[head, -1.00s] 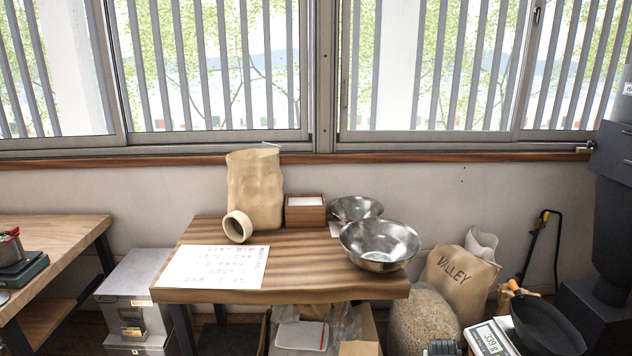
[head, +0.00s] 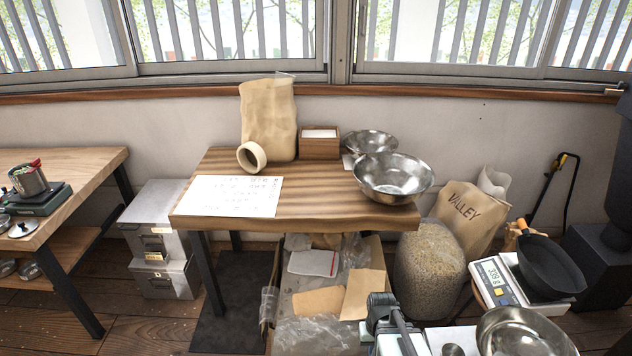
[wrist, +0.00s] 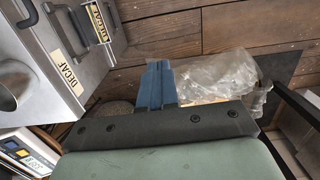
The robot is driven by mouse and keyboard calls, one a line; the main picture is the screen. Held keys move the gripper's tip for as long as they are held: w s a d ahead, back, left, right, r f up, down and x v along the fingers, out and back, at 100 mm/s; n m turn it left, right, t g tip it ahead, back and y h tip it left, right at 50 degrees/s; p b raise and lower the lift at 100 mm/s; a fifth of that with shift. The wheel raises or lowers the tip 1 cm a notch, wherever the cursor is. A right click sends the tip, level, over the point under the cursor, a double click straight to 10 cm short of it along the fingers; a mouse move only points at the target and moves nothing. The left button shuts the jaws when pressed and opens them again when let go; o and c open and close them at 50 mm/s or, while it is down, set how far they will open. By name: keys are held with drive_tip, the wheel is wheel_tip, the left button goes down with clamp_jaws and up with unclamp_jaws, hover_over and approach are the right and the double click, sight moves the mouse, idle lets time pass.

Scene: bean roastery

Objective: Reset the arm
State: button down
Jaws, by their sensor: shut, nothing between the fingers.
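My gripper (wrist: 160,84) shows in the wrist view as blue fingers pressed together above a dark bar and a pale green body. It is shut and empty. It points toward a dark plank floor (wrist: 165,35), with a crumpled clear plastic bag (wrist: 225,78) just beyond and to the right of the fingertips. I cannot tell whether the bag touches the fingers. In the head view a dark, jointed part shows at the bottom edge, right of centre; I cannot be sure that it is my gripper.
A wooden table (head: 310,205) holds a paper bag (head: 268,125), a written sheet (head: 232,196) and steel bowls (head: 392,180). A scale (head: 495,283) and a sack marked VALLEY (head: 465,213) stand right. Labelled metal bins (wrist: 60,40) are close at left in the wrist view.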

drive_tip(key=s+f+g, duration=0.3)
drive_tip(key=s+f, duration=0.5)
drive_tip(key=s, duration=0.5)
drive_tip(key=s+f+g, duration=0.3)
drive_tip(key=s+f, duration=0.5)
drive_tip(key=s, duration=0.5)
drive_tip(key=shift+s+f, duration=0.25)
drive_tip(key=shift+f, duration=0.1)
